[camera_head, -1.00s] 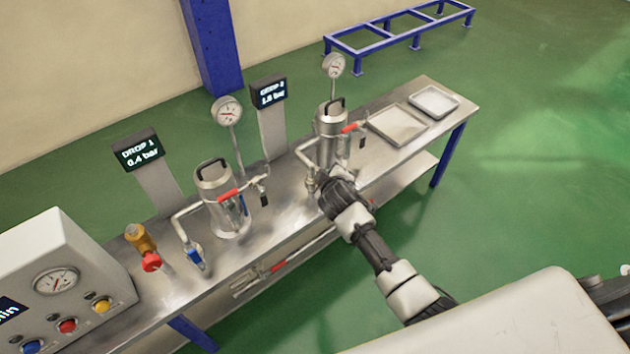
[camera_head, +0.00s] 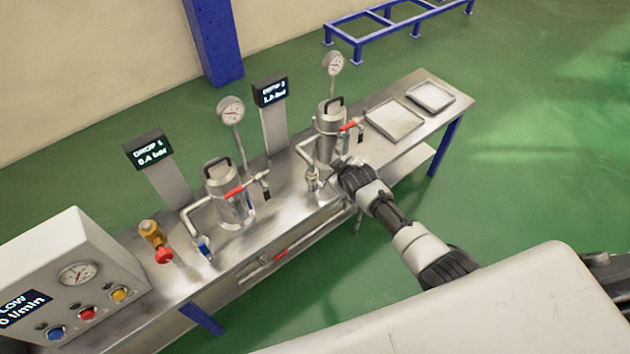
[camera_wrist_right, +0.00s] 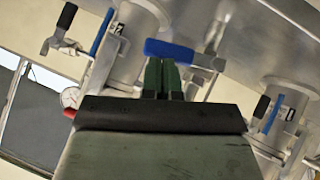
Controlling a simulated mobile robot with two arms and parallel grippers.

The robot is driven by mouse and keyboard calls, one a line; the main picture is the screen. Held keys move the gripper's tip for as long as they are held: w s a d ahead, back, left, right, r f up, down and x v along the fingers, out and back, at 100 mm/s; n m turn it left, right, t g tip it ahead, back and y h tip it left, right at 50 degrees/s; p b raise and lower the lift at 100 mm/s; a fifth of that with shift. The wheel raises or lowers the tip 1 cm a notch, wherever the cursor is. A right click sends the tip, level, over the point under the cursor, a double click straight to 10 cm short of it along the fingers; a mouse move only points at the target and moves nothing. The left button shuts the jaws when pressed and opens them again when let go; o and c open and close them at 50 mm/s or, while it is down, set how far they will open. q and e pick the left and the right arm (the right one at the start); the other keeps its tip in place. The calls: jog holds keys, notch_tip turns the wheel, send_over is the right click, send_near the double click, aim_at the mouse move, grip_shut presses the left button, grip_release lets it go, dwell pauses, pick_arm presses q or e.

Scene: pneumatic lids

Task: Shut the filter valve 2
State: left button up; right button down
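The filter of DROP 2, a steel vessel (camera_head: 330,120) with a black top handle, stands upright on the bench. A valve fitting (camera_head: 314,180) sits at the foot of its left pipe, and a red lever (camera_head: 347,126) is at its right. My right gripper (camera_head: 342,168) is low in front of this vessel, just right of the fitting. In the right wrist view its green fingers (camera_wrist_right: 162,76) are together, with a blue handle (camera_wrist_right: 168,49) right at their tips. Contact cannot be told, and no valve label is readable. My left gripper is not in view.
The DROP 1 filter (camera_head: 224,190) stands to the left, with a blue valve handle (camera_head: 204,246) at its foot. A control panel (camera_head: 70,270) is at far left. Trays (camera_head: 394,121) lie at the right end. Red handles (camera_head: 280,254) show under the bench's front edge.

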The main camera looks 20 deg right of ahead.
jog(key=shift+w+d+f, duration=0.15)
jog(key=shift+d+f, duration=0.2)
jog(key=shift+f, duration=0.1)
dwell(0.5)
jog(key=s+d+r+p, duration=0.2)
jog(key=s+r+p, duration=0.4)
jog(key=r, duration=0.5)
jog(key=shift+s+d, duration=0.2)
jog(key=shift+s, duration=0.15)
